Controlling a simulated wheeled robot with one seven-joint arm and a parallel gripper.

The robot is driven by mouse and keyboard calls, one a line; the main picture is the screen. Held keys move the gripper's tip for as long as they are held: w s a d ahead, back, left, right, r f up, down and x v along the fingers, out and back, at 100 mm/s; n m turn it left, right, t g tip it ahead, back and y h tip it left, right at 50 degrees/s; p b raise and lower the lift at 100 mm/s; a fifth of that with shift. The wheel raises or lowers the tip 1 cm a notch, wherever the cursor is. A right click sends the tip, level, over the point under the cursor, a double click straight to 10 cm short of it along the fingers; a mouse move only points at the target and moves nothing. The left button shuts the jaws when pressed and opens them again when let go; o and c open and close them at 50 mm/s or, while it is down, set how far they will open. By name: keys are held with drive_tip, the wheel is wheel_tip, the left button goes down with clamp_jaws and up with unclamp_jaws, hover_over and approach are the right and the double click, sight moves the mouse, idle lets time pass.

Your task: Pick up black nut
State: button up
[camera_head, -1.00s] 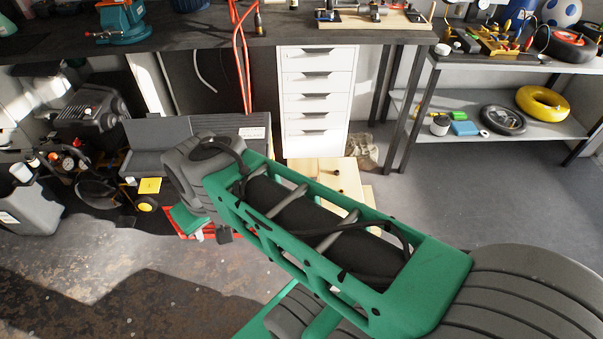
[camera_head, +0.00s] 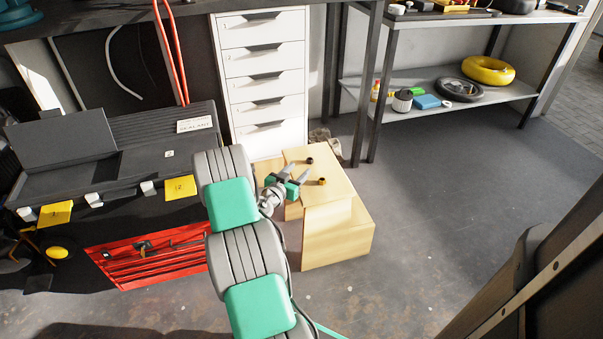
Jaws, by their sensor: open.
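The black nut (camera_head: 310,160) is a small dark ring on the top of a light wooden stepped block (camera_head: 338,182), near its back. A brown, brass-like nut (camera_head: 322,182) lies nearer the front right edge of the same top. My gripper (camera_head: 298,173) is over the left part of the block top, with its jaws open and no object visible between them. Its fingers point toward the back of the block. The black nut is a little beyond and to the right of the fingertips, apart from them in the picture. The height of the fingers above the wood is hard to tell.
A white drawer cabinet (camera_head: 264,78) stands behind the block. To the left are a dark case (camera_head: 75,150) with yellow tags and a red tool tray (camera_head: 145,265). A shelf (camera_head: 440,108) with tires is at the back right. The floor right of the block is clear.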

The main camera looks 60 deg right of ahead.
sight(309, 161)
drive_tip(key=d, duration=0.2)
drive_tip(key=d+f+b, duration=0.1)
drive_tip(key=d, duration=0.2)
drive_tip(key=d+b, duration=0.1)
drive_tip(key=d, duration=0.1)
drive_tip(key=shift+d+f, duration=0.25)
drive_tip(key=shift+f, duration=0.05)
clamp_jaws()
